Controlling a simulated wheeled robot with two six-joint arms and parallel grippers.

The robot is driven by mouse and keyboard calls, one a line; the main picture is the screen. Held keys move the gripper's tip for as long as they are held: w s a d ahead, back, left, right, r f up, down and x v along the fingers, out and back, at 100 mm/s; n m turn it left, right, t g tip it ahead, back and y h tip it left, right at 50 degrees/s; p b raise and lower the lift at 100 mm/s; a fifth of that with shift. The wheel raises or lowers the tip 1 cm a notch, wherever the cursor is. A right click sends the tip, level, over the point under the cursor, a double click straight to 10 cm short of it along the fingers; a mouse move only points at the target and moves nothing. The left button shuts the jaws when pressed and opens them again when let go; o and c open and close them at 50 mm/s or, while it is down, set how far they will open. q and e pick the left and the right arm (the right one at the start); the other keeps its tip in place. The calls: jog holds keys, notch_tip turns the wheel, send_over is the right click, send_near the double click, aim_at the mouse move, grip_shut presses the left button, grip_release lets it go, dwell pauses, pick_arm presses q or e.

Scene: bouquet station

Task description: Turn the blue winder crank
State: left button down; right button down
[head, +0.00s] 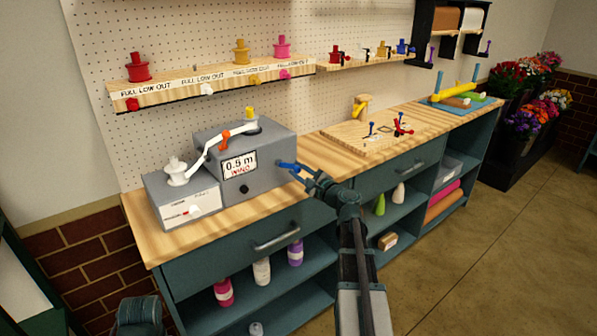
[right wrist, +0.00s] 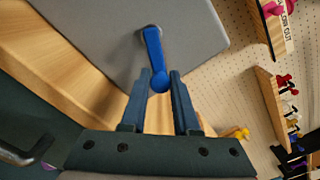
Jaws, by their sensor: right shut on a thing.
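The blue winder crank (head: 286,165) sticks out from the right side of a grey winder box (head: 272,140) that reads "0.5 m WIND". In the right wrist view the blue crank (right wrist: 153,48) ends in a rounded knob between the two fingertips. My right gripper (head: 302,173) reaches up from the front of the bench and is shut on the crank's end; its fingers (right wrist: 160,82) lie on both sides of the knob.
A smaller grey box (head: 182,198) with a white spool stands left of the winder, joined by a white and orange linkage (head: 223,137). A wooden board (head: 352,135) with small red and blue parts lies to the right. Pegboard shelves hold coloured knobs behind. A drawer handle (head: 277,239) juts out below.

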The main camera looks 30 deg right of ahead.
jog(key=c, duration=0.7)
grip_release()
jog(key=s, duration=0.9)
jog(key=s+d, duration=0.1)
jog(key=s, duration=0.3)
jog(key=shift+s, duration=0.4)
